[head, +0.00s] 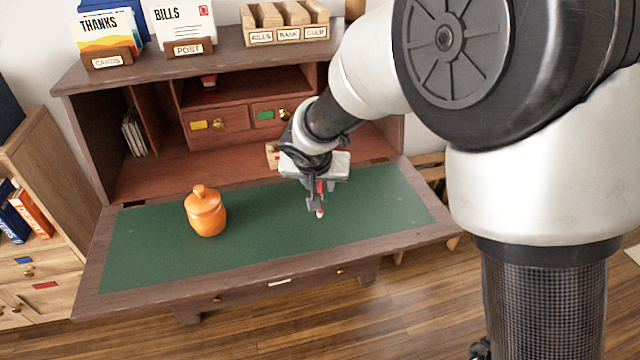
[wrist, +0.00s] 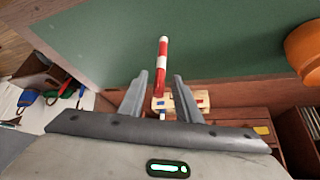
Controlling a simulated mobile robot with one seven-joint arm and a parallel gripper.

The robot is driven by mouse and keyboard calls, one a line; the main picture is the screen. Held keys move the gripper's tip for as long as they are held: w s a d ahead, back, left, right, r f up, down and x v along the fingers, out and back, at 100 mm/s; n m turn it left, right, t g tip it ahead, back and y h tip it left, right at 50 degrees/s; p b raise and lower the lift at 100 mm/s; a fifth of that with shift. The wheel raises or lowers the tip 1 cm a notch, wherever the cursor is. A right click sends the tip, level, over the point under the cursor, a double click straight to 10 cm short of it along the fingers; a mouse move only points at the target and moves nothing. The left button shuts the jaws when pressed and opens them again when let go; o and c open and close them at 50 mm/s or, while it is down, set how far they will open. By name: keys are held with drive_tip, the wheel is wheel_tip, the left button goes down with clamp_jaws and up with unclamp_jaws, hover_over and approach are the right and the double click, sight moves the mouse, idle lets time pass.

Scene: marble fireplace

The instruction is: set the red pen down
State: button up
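The red pen, with red and white bands, shows between my gripper's fingers in the head view (head: 320,188) and the wrist view (wrist: 162,65). My gripper (head: 316,205) is low over the green desk mat (head: 270,235), right of its middle. In the wrist view my gripper (wrist: 160,74) has its two fingers apart, with a gap on each side of the pen. The pen reaches past the fingertips. I cannot tell whether its end touches the mat. A small wooden rack (head: 272,155) with blue and red pieces stands behind, partly hidden by my arm; the wrist view shows it too (wrist: 182,103).
An orange lidded jar (head: 206,212) stands on the mat to the left. Cubbyholes and small drawers (head: 218,123) rise behind the mat. Card holders and a wooden sorter (head: 287,24) stand on the top shelf. The mat's right part and front are clear.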

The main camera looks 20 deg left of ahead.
drive_tip(key=a+p+v, duration=0.1)
drive_tip(key=v, duration=0.9)
drive_tip(key=s+d+r+m+h, duration=0.15)
drive_tip(key=d+r, duration=0.25)
drive_tip(key=d, duration=0.7)
drive_tip(key=s+d+r, duration=0.3)
drive_tip(key=d+r, duration=0.1)
drive_tip(key=d, duration=0.6)
drive_tip(key=s+d+r+g, duration=0.1)
drive_tip(key=s+d, duration=0.9)
drive_tip(key=s, duration=0.3)
drive_tip(key=shift+s+d, duration=0.2)
drive_tip(key=shift+d, duration=0.05)
drive_tip(key=shift+y, duration=0.25)
wheel_tip(320, 180, up, 20)
drive_tip(key=p, duration=2)
drive_tip(key=shift+f, duration=0.15)
